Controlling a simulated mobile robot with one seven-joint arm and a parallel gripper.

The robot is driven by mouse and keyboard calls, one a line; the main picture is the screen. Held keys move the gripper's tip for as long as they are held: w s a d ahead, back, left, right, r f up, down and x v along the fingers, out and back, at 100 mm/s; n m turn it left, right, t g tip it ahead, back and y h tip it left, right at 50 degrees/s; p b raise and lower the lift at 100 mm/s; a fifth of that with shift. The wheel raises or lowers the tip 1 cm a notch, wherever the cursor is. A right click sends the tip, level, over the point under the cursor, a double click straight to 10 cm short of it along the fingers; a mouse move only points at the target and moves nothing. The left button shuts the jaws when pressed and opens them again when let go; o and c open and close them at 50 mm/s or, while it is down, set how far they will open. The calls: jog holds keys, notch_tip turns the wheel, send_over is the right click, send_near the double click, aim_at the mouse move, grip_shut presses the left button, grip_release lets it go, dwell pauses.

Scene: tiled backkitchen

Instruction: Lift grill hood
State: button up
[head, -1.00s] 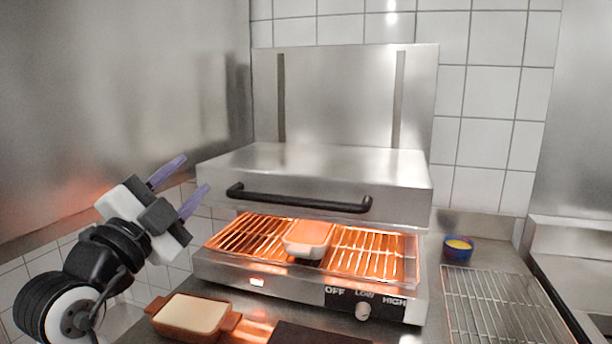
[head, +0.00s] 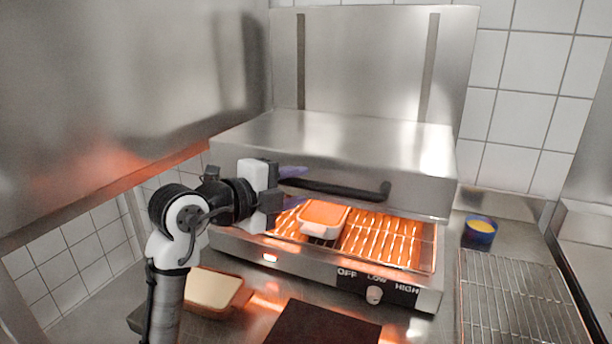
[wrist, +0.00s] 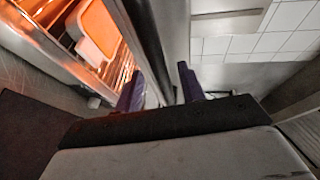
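The grill hood (head: 330,140) is a brushed-steel box above the glowing grill, with a gap below its front edge. Its black bar handle (head: 345,189) runs along the front. My gripper (head: 296,186) is at the handle's left end, one purple finger above it and one below. In the wrist view, the handle (wrist: 146,35) runs between the two spread fingers of my gripper (wrist: 161,88). The fingers look open, and I cannot tell whether either touches the bar. My gripper hides the handle's left end in the head view.
A blue bowl (head: 480,232) and a wire rack (head: 520,300) are at right.

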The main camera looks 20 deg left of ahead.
aim_at(302, 185)
jog(key=shift+p+x, duration=0.3)
jog(key=shift+x, duration=1.4)
grip_shut()
